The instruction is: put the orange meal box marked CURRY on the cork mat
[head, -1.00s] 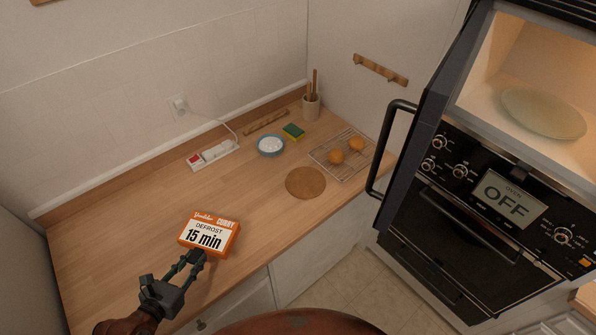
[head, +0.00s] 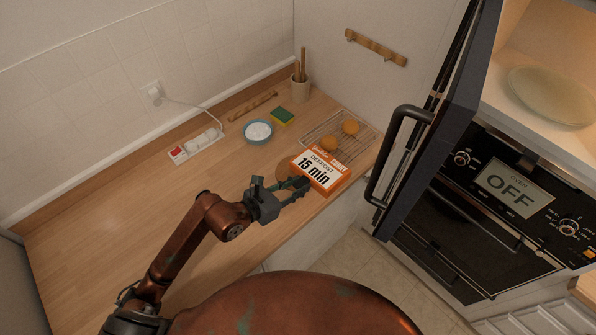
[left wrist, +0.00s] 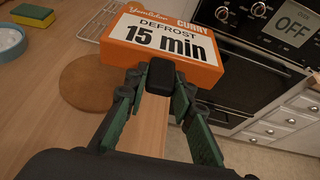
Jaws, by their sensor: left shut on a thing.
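The orange meal box (head: 321,171) marked CURRY, DEFROST and 15 min is held by my left gripper (head: 302,186). The box also shows at the top of the left wrist view (left wrist: 163,46), between the green-padded fingers (left wrist: 160,88). The round cork mat (head: 284,172) lies on the counter, partly hidden by the box and gripper in the head view. In the left wrist view the mat (left wrist: 88,88) shows to the left of the box. The box is over the mat's right side and the counter's front edge, seemingly raised. My right gripper is not in view.
A wire rack (head: 347,131) with two orange-brown round items stands just behind the box. A blue bowl (head: 258,132), a sponge (head: 282,117) and a power strip (head: 195,145) lie further back.

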